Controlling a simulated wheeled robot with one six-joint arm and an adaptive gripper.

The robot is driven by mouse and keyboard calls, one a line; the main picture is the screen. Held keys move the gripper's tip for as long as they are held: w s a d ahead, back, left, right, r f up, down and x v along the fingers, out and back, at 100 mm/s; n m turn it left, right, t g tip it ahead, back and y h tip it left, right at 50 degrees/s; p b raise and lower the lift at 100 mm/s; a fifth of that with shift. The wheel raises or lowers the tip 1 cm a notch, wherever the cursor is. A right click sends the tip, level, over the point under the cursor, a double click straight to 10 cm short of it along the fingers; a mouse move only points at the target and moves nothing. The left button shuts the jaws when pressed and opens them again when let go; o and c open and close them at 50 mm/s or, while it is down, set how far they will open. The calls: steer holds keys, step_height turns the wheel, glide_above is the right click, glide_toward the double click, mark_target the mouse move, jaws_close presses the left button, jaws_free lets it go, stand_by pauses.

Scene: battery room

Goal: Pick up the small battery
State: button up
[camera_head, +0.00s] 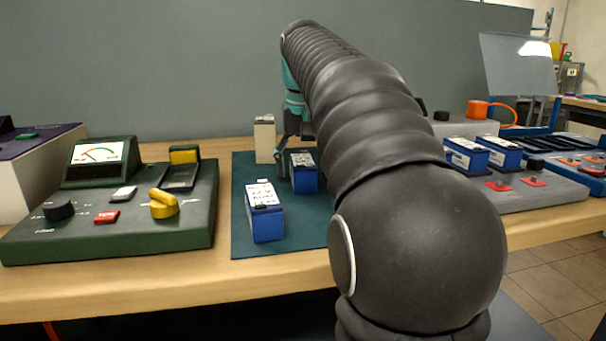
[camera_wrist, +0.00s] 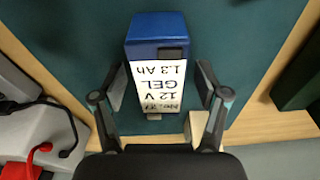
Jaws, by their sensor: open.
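A small blue battery with a white top label stands upright on the dark green mat (camera_head: 240,235) in the head view (camera_head: 304,176). It also shows in the wrist view (camera_wrist: 160,28), its label reading 12 V GEL 1.3 Ah upside down. My gripper (camera_wrist: 161,85) is open, one finger on each side of this battery, with narrow gaps seen between pads and battery. A second blue battery (camera_head: 265,222) stands nearer on the mat, to the left. A cream block (camera_head: 264,142) stands behind; it shows beside the right finger in the wrist view (camera_wrist: 198,124).
A green tester (camera_head: 120,225) with a meter and yellow knob stands at left. At right, a grey unit (camera_head: 540,195) holds two blue batteries (camera_head: 467,155). A grey device with an orange plug (camera_head: 478,109) stands behind. A grey-green wall panel (camera_head: 180,70) closes the back.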

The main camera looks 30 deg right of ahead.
mark_target(302, 159)
jaws_close()
steer(key=shift+r, duration=0.1)
step_height(302, 159, up, 10)
steer(key=p, duration=0.3)
stand_by(0.4)
